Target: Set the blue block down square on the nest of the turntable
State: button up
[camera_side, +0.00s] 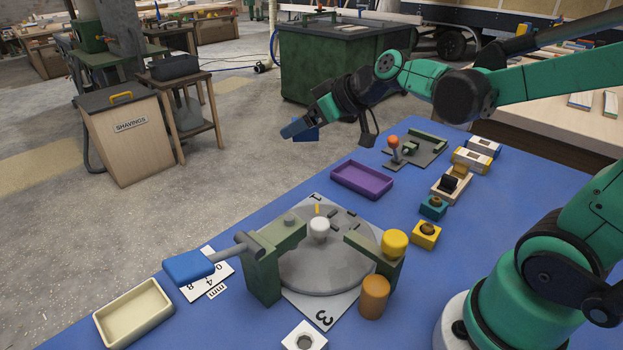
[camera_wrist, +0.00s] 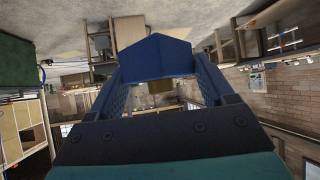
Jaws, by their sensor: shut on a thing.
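My gripper (camera_side: 297,128) is raised at the upper middle of the side view, well away from the turntable. In the wrist view my gripper (camera_wrist: 155,85) is shut on the blue block (camera_wrist: 155,58), which has a peaked outline and spans the gap between the two fingers. In the side view the blue block (camera_side: 310,133) shows only partly behind the fingers. The turntable (camera_side: 318,268) is a grey disc on the blue table, with a white knob at its middle. Dark short bars (camera_side: 347,217) on the disc's far side may be the nest; I cannot tell clearly.
Green brackets (camera_side: 265,275) flank the turntable, with a blue-handled lever (camera_side: 188,267) at left. An orange cylinder (camera_side: 374,297) and yellow knob (camera_side: 395,243) stand at right. A purple tray (camera_side: 362,179) lies behind; a cream tray (camera_side: 133,313) sits front left. Several small fixtures line the right.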

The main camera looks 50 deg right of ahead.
aim_at(304, 133)
jog(key=shift+s+a+m+h, duration=1.15)
jog(key=shift+s+a, duration=0.4)
jog(key=shift+a, duration=0.15)
jog(key=w+d+r+n+g+y, duration=0.1)
jog(key=w+d+n+g+y, duration=0.1)
jog(key=w+d+n+y, duration=0.1)
jog(key=w+d+r+n+g+y, duration=0.1)
jog(key=w+d+n+g+y, duration=0.1)
jog(key=d+n+y, duration=0.4)
jog(key=w+d+n, duration=0.1)
jog(key=d+n, duration=0.1)
jog(key=d, duration=0.2)
jog(key=shift+w+r, duration=0.15)
jog(key=shift+w, duration=0.2)
notch_tip(304, 133, down, 20)
jog(key=shift+r, duration=0.15)
jog(key=o, duration=1.3)
